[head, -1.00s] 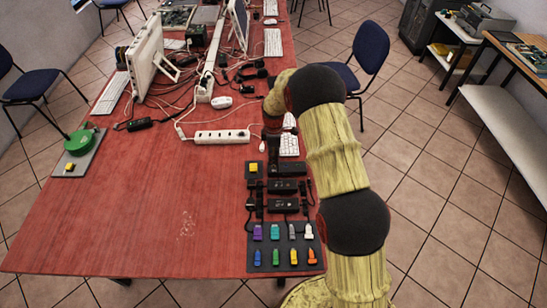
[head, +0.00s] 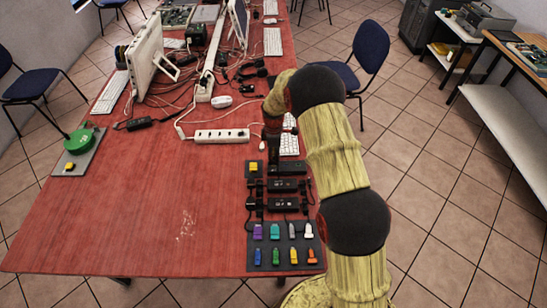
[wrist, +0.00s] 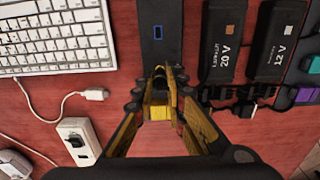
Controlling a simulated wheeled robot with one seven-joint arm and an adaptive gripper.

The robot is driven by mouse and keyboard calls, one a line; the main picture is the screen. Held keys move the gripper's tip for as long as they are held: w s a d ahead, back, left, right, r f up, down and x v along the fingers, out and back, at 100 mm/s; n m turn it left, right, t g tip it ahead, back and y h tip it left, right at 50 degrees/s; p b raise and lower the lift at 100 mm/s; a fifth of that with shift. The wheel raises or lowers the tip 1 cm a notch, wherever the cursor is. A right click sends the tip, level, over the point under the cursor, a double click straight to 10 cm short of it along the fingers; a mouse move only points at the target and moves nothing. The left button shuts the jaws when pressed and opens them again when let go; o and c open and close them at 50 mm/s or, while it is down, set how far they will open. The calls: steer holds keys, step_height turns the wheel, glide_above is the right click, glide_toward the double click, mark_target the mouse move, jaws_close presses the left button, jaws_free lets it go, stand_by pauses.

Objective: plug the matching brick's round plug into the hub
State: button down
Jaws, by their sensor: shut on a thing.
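My gripper (wrist: 160,88) is shut on a small dark plug-like piece (wrist: 160,74); the fingers hide most of it, so its shape is unclear. Just beyond the fingertips in the wrist view lies a dark flat box with a blue-rimmed square socket (wrist: 157,31), perhaps the hub. A gap between fingertips and box cannot be judged. To its right lie two black bricks, one marked 20 V (wrist: 222,42) and one marked 12 V (wrist: 278,40), with short leads below them. In the head view these bricks (head: 283,186) lie at the table's right side, nearer than my gripper (head: 273,150).
A white keyboard (wrist: 52,42) and a power strip (head: 222,136) lie close to my gripper. A dark tray of coloured connectors (head: 285,246) lies at the near right. A yellow block (head: 253,167) sits left of the bricks. A green disc (head: 79,142) stands far left. The table's left middle is clear.

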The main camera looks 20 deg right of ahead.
steer(key=shift+f+b, duration=0.45)
steer(key=shift+f, duration=0.5)
steer(key=c, duration=1.7)
jaws_free()
steer(key=shift+c, duration=0.2)
steer(key=shift+r, duration=0.1)
step_height(320, 180, up, 12)
